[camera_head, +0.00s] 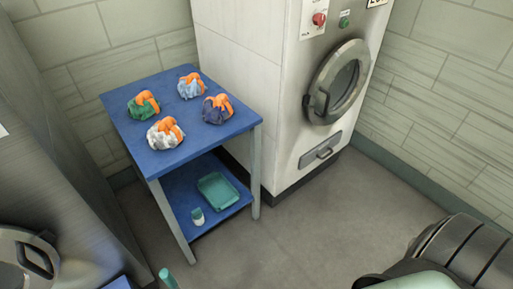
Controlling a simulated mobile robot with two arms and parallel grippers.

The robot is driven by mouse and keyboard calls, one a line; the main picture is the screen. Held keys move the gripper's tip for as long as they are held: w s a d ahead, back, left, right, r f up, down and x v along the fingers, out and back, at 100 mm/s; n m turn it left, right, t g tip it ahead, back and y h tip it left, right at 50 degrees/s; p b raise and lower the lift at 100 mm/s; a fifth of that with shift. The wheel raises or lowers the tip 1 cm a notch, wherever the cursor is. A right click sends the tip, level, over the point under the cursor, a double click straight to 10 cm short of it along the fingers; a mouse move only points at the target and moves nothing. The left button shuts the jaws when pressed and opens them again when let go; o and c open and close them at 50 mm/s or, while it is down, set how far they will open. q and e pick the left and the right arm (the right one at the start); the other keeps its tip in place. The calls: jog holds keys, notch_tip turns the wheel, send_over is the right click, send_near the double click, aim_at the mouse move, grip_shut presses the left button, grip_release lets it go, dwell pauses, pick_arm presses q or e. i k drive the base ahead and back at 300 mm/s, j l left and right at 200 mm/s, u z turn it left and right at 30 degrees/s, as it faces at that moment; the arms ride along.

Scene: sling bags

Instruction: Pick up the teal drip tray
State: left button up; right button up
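The teal drip tray (218,192) is a shallow rectangular tray with a raised rim. It lies on the lower blue shelf (187,190) of a blue table with grey legs, towards the shelf's right side. It looks empty, and nothing covers it from this view. A small white and green container (198,216) stands on the same shelf, just in front and to the left of the tray. Neither of my grippers shows in the head view.
Several bundled bags with orange straps, one of them green (143,106), sit on the blue tabletop (184,127) above the shelf. A white machine (285,150) with a round door stands close behind and right. A metal machine (70,190) stands left. Grey floor (290,235) is open in front.

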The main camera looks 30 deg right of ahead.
aim_at(220, 193)
jog(key=z, duration=0.55)
jog(key=i+l, duration=0.25)
jog(key=i+l+z, duration=0.15)
jog(key=l, duration=0.35)
jog(key=i, duration=0.1)
